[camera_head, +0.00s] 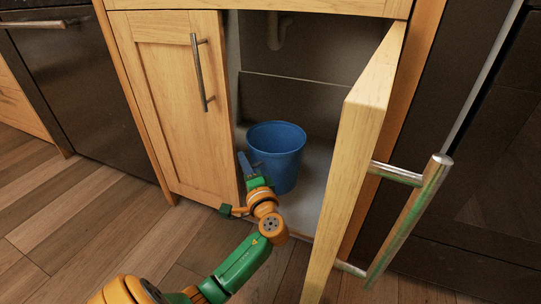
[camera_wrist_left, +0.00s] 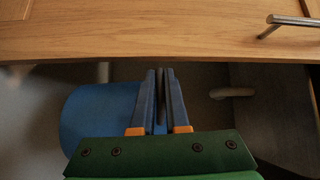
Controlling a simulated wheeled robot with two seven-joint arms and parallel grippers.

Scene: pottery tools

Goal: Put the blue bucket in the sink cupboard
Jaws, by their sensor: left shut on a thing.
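The blue bucket (camera_head: 280,160) stands upright inside the open sink cupboard (camera_head: 312,200), toward its left side. My left gripper (camera_head: 245,165) reaches through the opening and is shut on the bucket at its left side. In the left wrist view, the bucket (camera_wrist_left: 95,125) is beside the nearly closed fingers (camera_wrist_left: 160,90); the exact part between them is hard to make out. The bucket appears at or very near the cupboard floor. My right gripper is not in view.
The cupboard's right door (camera_head: 362,130) stands wide open, its metal handle (camera_head: 410,215) jutting right. The left door (camera_head: 172,100) is shut. A drain pipe (camera_head: 277,32) hangs at the back. The cupboard floor right of the bucket is clear.

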